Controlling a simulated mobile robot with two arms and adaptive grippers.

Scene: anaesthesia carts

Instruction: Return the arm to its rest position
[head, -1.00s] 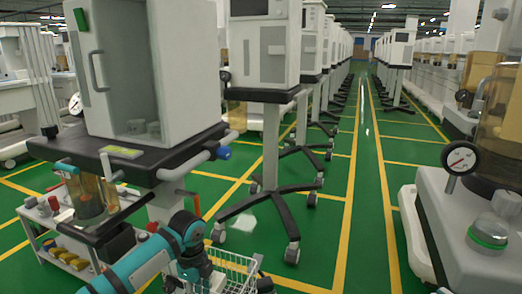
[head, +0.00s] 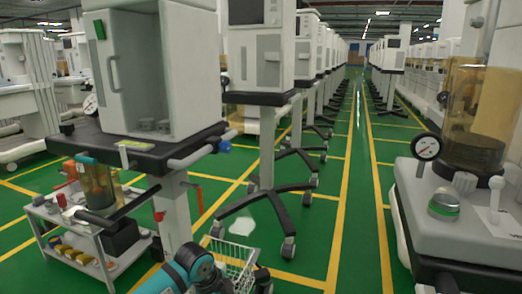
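One of my arms, teal and grey with a dark joint, shows at the bottom left of centre in the head view, reaching up from the lower edge. Only a short stretch of it is visible. I cannot tell whether the arm touches the basket.
A white anaesthesia cart (head: 165,75) with a dark worktop (head: 150,153) stands close on the left. A low trolley (head: 108,248) holds bottles and small items. A machine with a pressure gauge (head: 426,147) stands close on the right.

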